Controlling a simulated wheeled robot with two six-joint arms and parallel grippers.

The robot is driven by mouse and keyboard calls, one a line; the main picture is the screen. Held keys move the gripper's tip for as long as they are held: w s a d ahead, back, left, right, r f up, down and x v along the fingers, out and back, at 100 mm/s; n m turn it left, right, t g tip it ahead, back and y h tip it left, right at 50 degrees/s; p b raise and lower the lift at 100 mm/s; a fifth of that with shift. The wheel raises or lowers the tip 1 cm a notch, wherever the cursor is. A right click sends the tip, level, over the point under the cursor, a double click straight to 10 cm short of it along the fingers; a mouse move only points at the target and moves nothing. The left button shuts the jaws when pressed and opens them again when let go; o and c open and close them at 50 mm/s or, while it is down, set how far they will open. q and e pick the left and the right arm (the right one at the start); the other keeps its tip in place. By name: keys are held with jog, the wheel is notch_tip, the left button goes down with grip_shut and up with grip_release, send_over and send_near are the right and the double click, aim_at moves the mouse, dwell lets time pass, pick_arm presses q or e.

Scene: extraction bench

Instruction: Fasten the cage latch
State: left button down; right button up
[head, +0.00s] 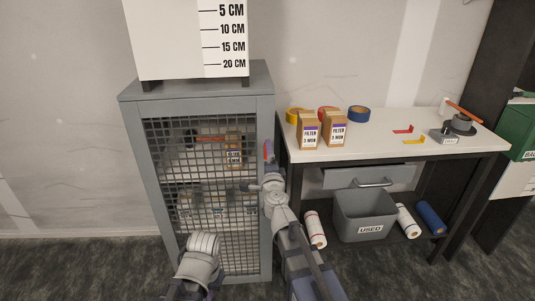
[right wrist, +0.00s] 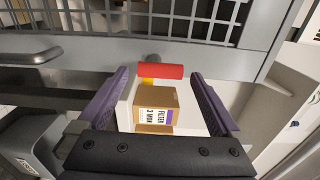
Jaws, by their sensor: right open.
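The grey cage (head: 265,230) stands left of the bench, its mesh door (head: 200,215) looking closed against the frame. The latch's red handle (head: 268,151) sits upright at the door's right edge in the head view. In the right wrist view the red handle (right wrist: 161,71) lies crosswise, on a grey pivot at the cage frame (right wrist: 100,50). My right gripper (right wrist: 160,77) is open, with its purple-lined fingers on either side of the handle, near its ends. Whether they touch it I cannot tell. My left arm is low before the cage; its fingers do not show.
A white bench (head: 375,135) right of the cage carries filter boxes (head: 334,128), tape rolls (head: 359,114) and small tools. Below it are a drawer (head: 340,180), a grey USED bin (head: 362,222) and paper rolls. A white scale board (head: 170,40) stands on the cage.

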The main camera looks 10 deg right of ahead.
jog(key=s, duration=0.4)
jog(key=shift+s+a, duration=0.25)
